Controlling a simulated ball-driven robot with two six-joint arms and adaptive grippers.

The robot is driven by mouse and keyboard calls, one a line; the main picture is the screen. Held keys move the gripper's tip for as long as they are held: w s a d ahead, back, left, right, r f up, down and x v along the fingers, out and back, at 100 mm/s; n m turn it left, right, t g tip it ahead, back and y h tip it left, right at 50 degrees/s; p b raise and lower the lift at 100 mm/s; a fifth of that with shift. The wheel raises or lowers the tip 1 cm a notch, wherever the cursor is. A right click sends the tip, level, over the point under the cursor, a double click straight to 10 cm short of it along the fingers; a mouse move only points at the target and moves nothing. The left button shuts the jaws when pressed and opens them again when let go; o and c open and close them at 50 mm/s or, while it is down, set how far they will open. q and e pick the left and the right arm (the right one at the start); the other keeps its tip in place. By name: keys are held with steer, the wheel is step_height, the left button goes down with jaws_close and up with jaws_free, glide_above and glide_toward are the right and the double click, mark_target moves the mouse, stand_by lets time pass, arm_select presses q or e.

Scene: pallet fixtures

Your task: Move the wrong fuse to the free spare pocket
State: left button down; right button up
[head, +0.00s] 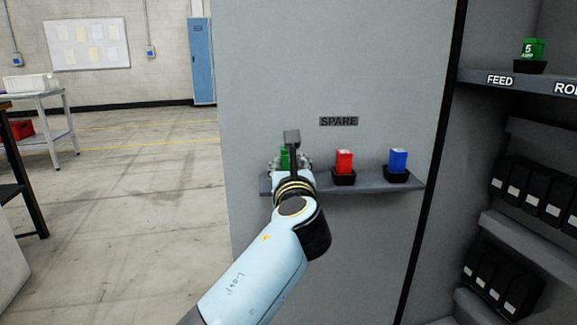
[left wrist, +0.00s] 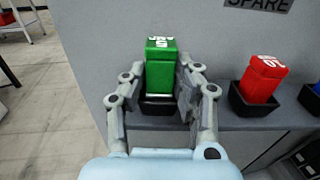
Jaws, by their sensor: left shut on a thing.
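A green fuse (left wrist: 160,68) is between the fingers of my left gripper (left wrist: 160,97), at the left black pocket (left wrist: 157,110) under the SPARE label (head: 339,121). My left gripper is shut on it. The fuse is upright; its lower end is at the pocket, and I cannot tell whether it is fully seated. In the head view the green fuse (head: 284,159) is mostly hidden by my left gripper (head: 291,164). A red fuse (head: 344,160) stands in the middle pocket and a blue fuse (head: 398,159) in the right pocket. My right gripper is not in view.
The spare shelf (head: 368,188) sticks out from a grey cabinet wall. To the right, another green fuse (head: 533,49) marked 5 AMP stands in a pocket above the FEED label (head: 499,80). Black modules (head: 530,188) fill lower racks. Open floor lies left of the cabinet.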

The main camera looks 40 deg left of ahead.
arm_select(q)
steer(key=shift+s+f, duration=0.1)
steer(key=shift+f, duration=0.5)
steer(key=shift+s+f, duration=0.1)
steer(key=shift+f, duration=0.15)
steer(key=c, duration=0.9)
jaws_free()
steer(key=shift+s, duration=0.15)
step_height(320, 180, up, 12)
steer(key=shift+a+f, duration=0.1)
steer(key=shift+f, duration=0.1)
